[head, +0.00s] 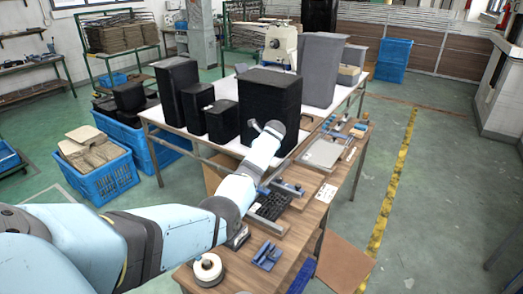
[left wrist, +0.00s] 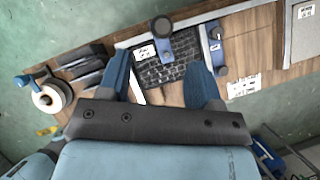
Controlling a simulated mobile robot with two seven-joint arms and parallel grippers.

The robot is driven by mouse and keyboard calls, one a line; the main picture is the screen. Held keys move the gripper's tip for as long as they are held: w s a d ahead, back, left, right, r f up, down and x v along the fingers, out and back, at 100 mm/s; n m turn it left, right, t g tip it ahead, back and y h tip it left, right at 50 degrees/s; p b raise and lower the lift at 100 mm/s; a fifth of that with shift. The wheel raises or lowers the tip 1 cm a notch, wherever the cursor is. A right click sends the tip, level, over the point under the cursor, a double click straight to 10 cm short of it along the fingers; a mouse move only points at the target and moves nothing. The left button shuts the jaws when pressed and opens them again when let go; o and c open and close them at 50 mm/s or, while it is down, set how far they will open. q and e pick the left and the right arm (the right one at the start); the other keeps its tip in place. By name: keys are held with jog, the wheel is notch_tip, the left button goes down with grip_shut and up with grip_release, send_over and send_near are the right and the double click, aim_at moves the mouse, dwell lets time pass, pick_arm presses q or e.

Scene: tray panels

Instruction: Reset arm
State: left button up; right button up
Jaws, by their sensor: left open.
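My left gripper (left wrist: 157,62) shows in the left wrist view, with its two blue fingers spread apart and nothing held between them. A black keyboard-like block (left wrist: 165,72) lies on the wooden bench beyond and between the fingers. In the head view my left arm reaches in from the left over the bench, and its gripper cannot be made out clearly there. The black block also shows in the head view (head: 270,206), beside my arm. My right arm and gripper are in neither view.
The wooden bench (head: 321,190) carries a white roll (head: 208,268), a blue tool (head: 267,255) and a grey flat panel (head: 321,153). Black boxes (head: 270,100) stand on the white table behind. Blue crates (head: 107,180) stand at left. The green floor at right is open.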

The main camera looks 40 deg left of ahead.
pick_arm(q)
jog(key=shift+v, duration=1.05)
